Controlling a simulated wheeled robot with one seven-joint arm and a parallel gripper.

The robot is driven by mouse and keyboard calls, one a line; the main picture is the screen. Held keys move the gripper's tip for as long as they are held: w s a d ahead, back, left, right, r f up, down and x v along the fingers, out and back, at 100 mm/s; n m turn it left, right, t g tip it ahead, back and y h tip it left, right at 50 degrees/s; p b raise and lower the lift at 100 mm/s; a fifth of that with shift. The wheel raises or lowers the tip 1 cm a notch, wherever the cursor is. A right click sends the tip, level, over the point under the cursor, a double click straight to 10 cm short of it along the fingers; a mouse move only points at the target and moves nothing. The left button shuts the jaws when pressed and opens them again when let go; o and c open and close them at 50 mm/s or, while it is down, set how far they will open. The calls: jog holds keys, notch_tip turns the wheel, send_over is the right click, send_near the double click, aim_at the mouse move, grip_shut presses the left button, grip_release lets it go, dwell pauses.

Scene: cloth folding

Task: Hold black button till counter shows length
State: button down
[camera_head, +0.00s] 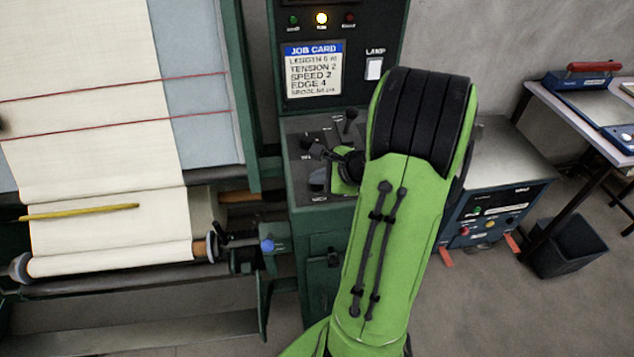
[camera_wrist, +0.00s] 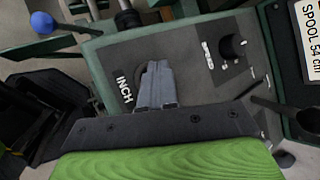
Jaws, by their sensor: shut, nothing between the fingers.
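My gripper is shut and empty, with its grey fingers pointing down at the sloped control panel. In the wrist view, the fingertips (camera_wrist: 158,72) are right beside the INCH label (camera_wrist: 124,90). The black button is largely hidden behind the fingers; only a dark edge shows around them, and I cannot tell whether it is pressed. In the head view, my green arm covers part of the panel (camera_head: 296,172). The counter's reading is not visible; the top of the cabinet is cut off.
A black knob (camera_wrist: 232,47) and levers stand close to the fingers. The cloth (camera_head: 95,150) runs down to a roller at left. A blue-knobbed handle (camera_head: 267,245) sticks out beside it.

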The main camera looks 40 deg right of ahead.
aim_at(320, 187)
jog(key=shift+r+p, duration=0.65)
jog(key=shift+r, duration=0.1)
jog(key=shift+r, duration=0.1)
notch_tip(320, 187, up, 5)
jog(key=p, duration=0.5)
